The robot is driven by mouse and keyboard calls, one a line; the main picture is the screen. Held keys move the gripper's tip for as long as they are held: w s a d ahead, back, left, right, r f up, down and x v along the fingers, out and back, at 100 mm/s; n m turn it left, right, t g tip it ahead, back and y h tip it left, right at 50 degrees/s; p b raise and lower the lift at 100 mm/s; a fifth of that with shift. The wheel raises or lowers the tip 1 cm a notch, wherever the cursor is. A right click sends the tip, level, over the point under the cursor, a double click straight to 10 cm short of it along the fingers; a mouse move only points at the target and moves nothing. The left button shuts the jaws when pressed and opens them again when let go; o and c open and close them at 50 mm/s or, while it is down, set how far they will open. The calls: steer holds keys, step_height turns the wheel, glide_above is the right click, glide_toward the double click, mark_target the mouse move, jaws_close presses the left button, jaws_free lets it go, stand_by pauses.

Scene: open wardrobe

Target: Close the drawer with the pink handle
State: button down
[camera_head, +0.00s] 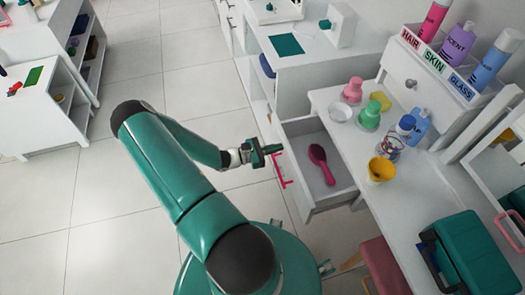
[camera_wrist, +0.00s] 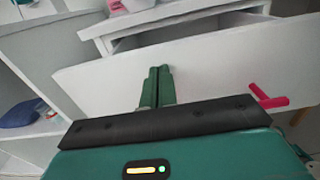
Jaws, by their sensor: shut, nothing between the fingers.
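The drawer (camera_head: 342,168) with the pink handle (camera_head: 284,171) stands pulled out from the white dressing table. A pink hairbrush (camera_head: 319,163) lies in it. In the wrist view the white drawer front (camera_wrist: 225,70) spans the picture, with the pink handle (camera_wrist: 268,98) to the right of the fingers. My gripper (camera_head: 279,148) is shut and empty at the drawer front, near the far end of the handle. Its two green fingers also show together in the wrist view (camera_wrist: 158,72), pointing at the front panel. I cannot tell whether the tips touch it.
The tabletop above the drawer holds a green bottle (camera_head: 368,116), a yellow cup (camera_head: 381,170) and other toiletries. A teal case (camera_head: 470,252) sits at the lower right. A pink-topped stool (camera_head: 385,268) stands below the table. Tiled floor left of my arm is clear.

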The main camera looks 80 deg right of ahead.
steer(key=x, duration=1.7)
steer(key=shift+s+d, duration=0.15)
steer(key=shift+s, duration=0.1)
steer(key=shift+s+r, duration=0.1)
steer(key=shift+s, duration=0.1)
steer(key=shift+s+d, duration=0.15)
steer(key=shift+w, duration=0.3)
steer(key=v, duration=1.4)
steer(key=shift+w, duration=0.15)
